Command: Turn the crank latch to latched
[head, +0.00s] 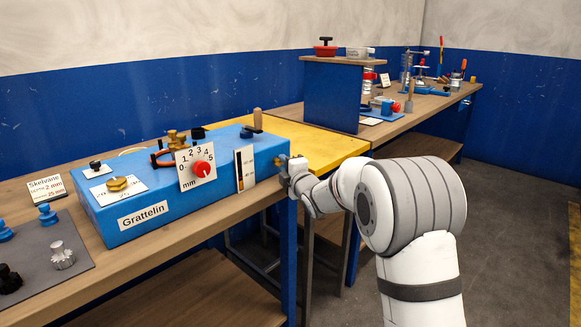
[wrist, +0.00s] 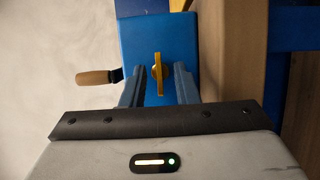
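The blue box (head: 150,208) labelled Grattelin stands on the wooden bench. A brass-yellow handle (wrist: 158,73) sits on its end face and looks like the crank latch; it is long and narrow, upright in the wrist picture. In the head view a bit of brass (head: 281,161) shows at that end. A wooden grip (wrist: 95,77) on a dark arm sticks out beside the face; it stands up from the box top in the head view (head: 257,118). My gripper (wrist: 158,80) is open, its fingers on either side of the brass handle with gaps showing. Contact cannot be told.
The box front carries a red knob (head: 202,169) with a dial, and a gauge plate (head: 245,168). The top holds small brass and black fittings. A grey mat (head: 35,270) with knobs lies at the left. A yellow bench top (head: 310,145) and blue cabinet (head: 332,95) are behind.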

